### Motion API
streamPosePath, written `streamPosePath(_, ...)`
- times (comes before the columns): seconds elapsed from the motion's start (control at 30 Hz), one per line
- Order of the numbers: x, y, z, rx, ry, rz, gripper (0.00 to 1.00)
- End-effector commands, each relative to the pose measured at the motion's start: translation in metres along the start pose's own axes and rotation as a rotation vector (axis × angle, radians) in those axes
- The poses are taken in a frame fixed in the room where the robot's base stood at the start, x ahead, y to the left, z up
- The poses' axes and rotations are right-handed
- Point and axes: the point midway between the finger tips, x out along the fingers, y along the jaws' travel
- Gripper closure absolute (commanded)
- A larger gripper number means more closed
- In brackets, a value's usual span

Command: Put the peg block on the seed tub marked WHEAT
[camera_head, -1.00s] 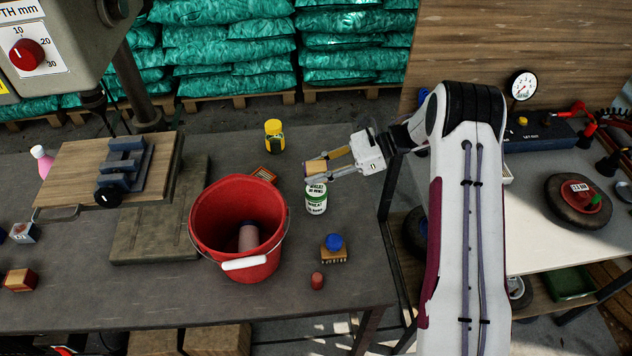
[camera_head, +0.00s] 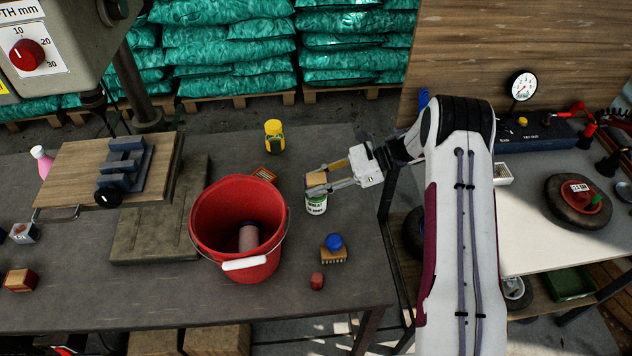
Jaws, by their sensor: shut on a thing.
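The seed tub (camera_head: 316,206) is a small white tub with green bands, upright on the dark bench right of the red bucket; its label is only partly visible and too small to read surely. My gripper (camera_head: 322,181) is shut on a small tan block, the peg block (camera_head: 316,179). The block is right over the tub and hides its lid. I cannot tell whether the block touches the lid or hangs just above it.
A red bucket (camera_head: 208,227) with a cylinder inside stands left of the tub. A yellow-topped jar (camera_head: 274,136), a small box (camera_head: 264,174), a brush with blue knob (camera_head: 334,243) and a red-brown cylinder (camera_head: 317,282) stand around. Bench is clear right of the tub.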

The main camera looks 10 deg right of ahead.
Motion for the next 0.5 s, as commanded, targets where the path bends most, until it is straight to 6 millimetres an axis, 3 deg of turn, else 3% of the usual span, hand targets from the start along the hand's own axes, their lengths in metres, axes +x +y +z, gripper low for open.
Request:
streamPosePath(0.43, 0.0013, 0.0001, -0.0032, 0.000, -0.001, 0.000, 0.96)
streamPosePath(0.47, 0.0013, 0.0001, -0.0030, 0.000, 0.000, 0.000, 0.66)
streamPosePath(0.5, 0.0012, 0.0001, -0.0029, 0.000, 0.000, 0.000, 0.57)
